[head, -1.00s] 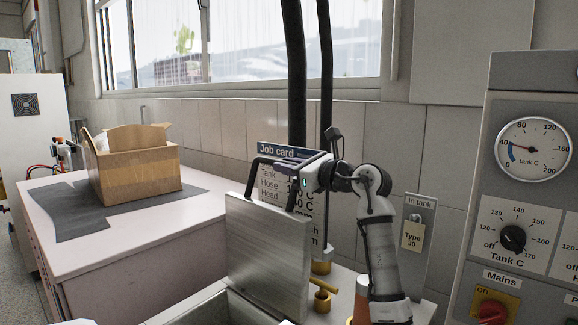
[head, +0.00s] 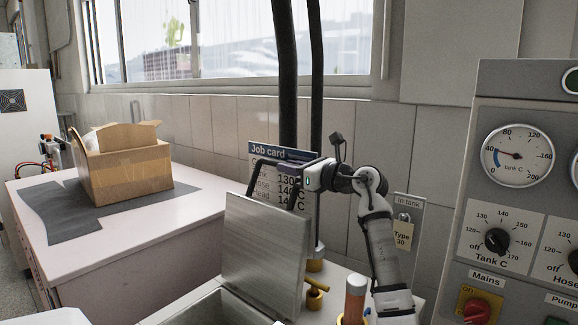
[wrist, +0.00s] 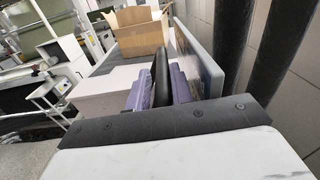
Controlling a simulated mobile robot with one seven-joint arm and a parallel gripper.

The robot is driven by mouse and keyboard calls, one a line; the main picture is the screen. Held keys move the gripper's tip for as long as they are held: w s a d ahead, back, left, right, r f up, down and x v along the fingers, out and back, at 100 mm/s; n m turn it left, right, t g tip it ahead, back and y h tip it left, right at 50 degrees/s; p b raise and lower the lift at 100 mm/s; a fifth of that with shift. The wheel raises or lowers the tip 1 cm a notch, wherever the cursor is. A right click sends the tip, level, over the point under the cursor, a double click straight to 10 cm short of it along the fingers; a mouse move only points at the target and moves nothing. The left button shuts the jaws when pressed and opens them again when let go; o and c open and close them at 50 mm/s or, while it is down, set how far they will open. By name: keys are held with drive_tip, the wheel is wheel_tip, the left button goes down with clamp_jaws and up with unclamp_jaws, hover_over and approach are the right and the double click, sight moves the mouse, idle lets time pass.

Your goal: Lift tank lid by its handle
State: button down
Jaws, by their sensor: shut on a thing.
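The tank lid (head: 262,245) is a flat grey metal plate standing steeply upright in the head view, at the rear edge of the open tank (head: 215,305). Its black bar handle (head: 262,174) is at the lid's top edge. My gripper (head: 296,172) is shut on the handle from the right. In the wrist view, the purple fingers of my gripper (wrist: 161,88) lie on both sides of the black handle (wrist: 161,66). The fingers and my arm hide part of the handle and the job card behind.
A job card (head: 285,152) stands just behind the handle, near two dark vertical hoses (head: 289,80). An orange cylinder (head: 355,298) and brass fittings (head: 316,294) are beside the lid. A control panel (head: 515,130) stands at right. A cardboard box (head: 130,172) sits on the left bench.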

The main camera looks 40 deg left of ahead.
drive_tip(key=c, duration=1.4)
unclamp_jaws()
drive_tip(key=shift+o, duration=0.2)
